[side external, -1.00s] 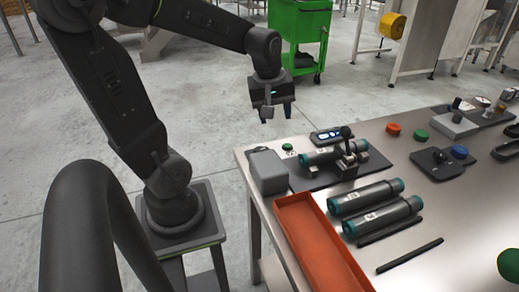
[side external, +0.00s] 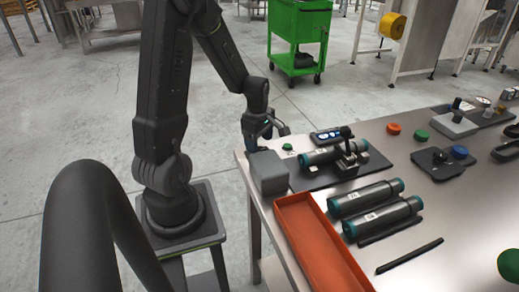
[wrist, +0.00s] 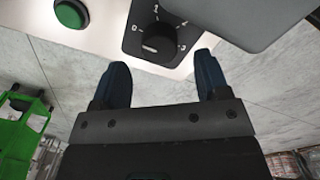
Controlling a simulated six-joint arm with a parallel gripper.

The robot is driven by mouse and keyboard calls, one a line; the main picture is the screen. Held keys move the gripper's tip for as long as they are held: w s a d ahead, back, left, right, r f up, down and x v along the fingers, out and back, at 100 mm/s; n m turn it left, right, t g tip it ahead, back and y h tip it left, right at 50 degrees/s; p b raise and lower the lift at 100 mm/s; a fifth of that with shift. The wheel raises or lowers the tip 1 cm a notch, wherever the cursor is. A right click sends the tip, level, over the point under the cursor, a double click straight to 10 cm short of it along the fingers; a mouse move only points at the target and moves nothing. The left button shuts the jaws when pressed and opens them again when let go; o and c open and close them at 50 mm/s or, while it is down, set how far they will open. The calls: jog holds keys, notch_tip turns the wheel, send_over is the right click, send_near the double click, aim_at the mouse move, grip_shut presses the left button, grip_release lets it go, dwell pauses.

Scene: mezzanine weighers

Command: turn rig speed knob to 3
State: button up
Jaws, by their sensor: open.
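The rig speed knob (wrist: 158,43) is a round black knob on a dark dial plate (wrist: 134,40) with small white marks around it, in the wrist view. I cannot read for sure which mark it points at. In the side external view the knob is hidden behind the grey box and my gripper. My gripper (side external: 264,138) is at the table's far left corner, beside the grey box. In the wrist view my gripper (wrist: 161,60) is open and empty, its two dark fingers apart, with the knob ahead of the gap between them. The fingers do not visibly touch the knob.
A grey box (side external: 268,173) stands close to my gripper; a green button (side external: 287,147) is on its other side. A clamped cylinder (side external: 320,155), loose cylinders (side external: 366,197) and an orange tray (side external: 318,250) lie further along the table (side external: 440,200).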

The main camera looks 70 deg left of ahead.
aim_at(260, 149)
jog(key=shift+w+f, duration=0.1)
jog(key=shift+f, duration=1.8)
jog(key=shift+c, duration=0.3)
jog(key=c, duration=0.9)
jog(key=shift+o, duration=0.2)
